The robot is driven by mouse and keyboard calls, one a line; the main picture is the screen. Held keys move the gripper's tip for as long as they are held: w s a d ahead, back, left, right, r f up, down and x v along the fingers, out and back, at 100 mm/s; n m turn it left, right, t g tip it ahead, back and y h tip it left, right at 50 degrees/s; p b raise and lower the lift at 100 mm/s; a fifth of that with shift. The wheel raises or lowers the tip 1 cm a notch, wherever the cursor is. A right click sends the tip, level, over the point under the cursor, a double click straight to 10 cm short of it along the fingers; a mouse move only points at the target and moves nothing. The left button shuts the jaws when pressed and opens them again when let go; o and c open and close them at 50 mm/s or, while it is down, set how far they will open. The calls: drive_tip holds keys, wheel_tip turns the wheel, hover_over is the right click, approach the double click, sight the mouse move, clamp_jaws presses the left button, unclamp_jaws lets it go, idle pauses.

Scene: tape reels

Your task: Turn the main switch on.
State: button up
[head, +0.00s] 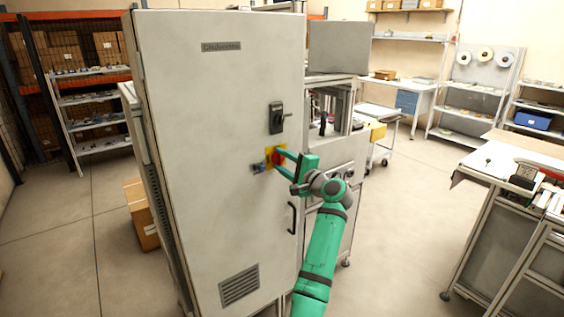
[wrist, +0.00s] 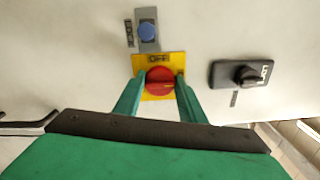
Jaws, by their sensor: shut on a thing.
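The main switch is a red rotary knob (wrist: 160,81) on a yellow plate (wrist: 171,61) on the cabinet door. In the wrist view its grip bar lies level and a dark label sits at the plate's top edge. In the head view the red knob (head: 277,158) and yellow plate (head: 269,151) are partly covered by my gripper. My gripper (head: 277,161) reaches the door from the right. In the wrist view its two green fingers (wrist: 161,88) are closed on the left and right sides of the red knob.
A blue button (wrist: 147,31) on a grey plate is beside the switch. A black latch handle (head: 276,118) is above it on the grey cabinet (head: 200,200), and a door handle (head: 292,217) is below. A workbench (head: 520,185) stands right; open floor lies between.

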idle(0.3)
drive_tip(key=o, duration=1)
drive_tip(key=shift+o, duration=0.2)
drive_tip(key=v, duration=1)
drive_tip(key=shift+s+d, duration=0.25)
drive_tip(key=shift+s, duration=0.05)
